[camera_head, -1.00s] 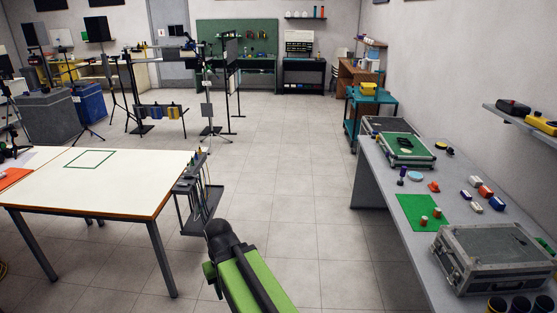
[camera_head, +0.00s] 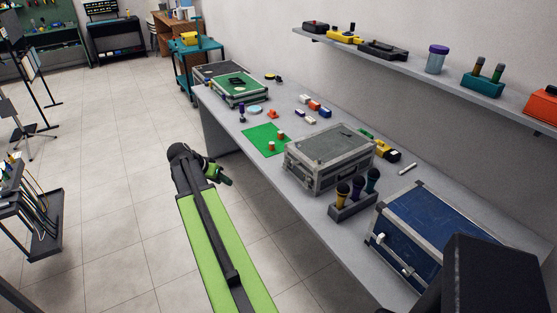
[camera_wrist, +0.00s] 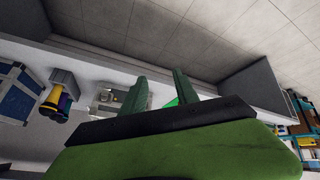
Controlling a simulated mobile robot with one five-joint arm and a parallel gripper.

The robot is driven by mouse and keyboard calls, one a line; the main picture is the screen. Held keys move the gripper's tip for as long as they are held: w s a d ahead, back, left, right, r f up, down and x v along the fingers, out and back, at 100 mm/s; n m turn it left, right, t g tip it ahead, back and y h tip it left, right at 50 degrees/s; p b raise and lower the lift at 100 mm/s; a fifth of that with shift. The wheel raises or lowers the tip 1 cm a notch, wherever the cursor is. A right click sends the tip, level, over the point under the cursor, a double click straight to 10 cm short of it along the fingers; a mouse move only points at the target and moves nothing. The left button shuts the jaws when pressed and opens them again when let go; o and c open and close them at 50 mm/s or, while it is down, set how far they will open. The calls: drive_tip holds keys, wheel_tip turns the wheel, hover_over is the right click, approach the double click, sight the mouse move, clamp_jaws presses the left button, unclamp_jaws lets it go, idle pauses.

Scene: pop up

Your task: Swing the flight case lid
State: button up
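A grey flight case (camera_head: 328,150) with metal edges sits with its lid down on the long grey bench, in the middle of the head view. A blue case (camera_head: 430,228) with metal edges, also shut, lies nearer on the bench. It also shows at the left of the wrist view (camera_wrist: 15,95). A green-topped case (camera_head: 240,86) lies further back. I cannot tell which one the task means. My gripper (camera_head: 224,178) is off the bench's front edge, left of the grey case and apart from it. In the wrist view its two fingers (camera_wrist: 160,90) stand apart with nothing held.
A microphone holder (camera_head: 352,208) stands between the grey and blue cases. A green mat (camera_head: 262,139) with small pegs lies behind the grey case. A wall shelf (camera_head: 400,62) with several objects runs above the bench (camera_head: 228,118).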

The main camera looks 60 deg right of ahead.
sight(293, 163)
drive_tip(key=s+d+r+m+g+h, duration=0.25)
drive_tip(key=s+d+m, duration=0.45)
drive_tip(key=s+d, duration=1)
drive_tip(key=d+f+b, duration=0.5)
drive_tip(key=d+b, duration=0.1)
drive_tip(key=shift+s+d+y, duration=0.2)
drive_tip(key=shift+s+y, duration=0.05)
drive_tip(key=shift+y, duration=0.1)
drive_tip(key=shift+s+d+f+g, duration=0.15)
drive_tip(key=shift+d+g, duration=0.1)
drive_tip(key=shift+c, duration=0.2)
drive_tip(key=shift+r, duration=0.2)
drive_tip(key=shift+c, duration=1)
clamp_jaws()
wheel_tip(293, 163, up, 12)
drive_tip(key=s+d+p, duration=0.1)
drive_tip(key=d+p, duration=0.1)
drive_tip(key=p, duration=0.9)
drive_tip(key=shift+s+d+f+p, duration=0.2)
drive_tip(key=shift+p, duration=0.1)
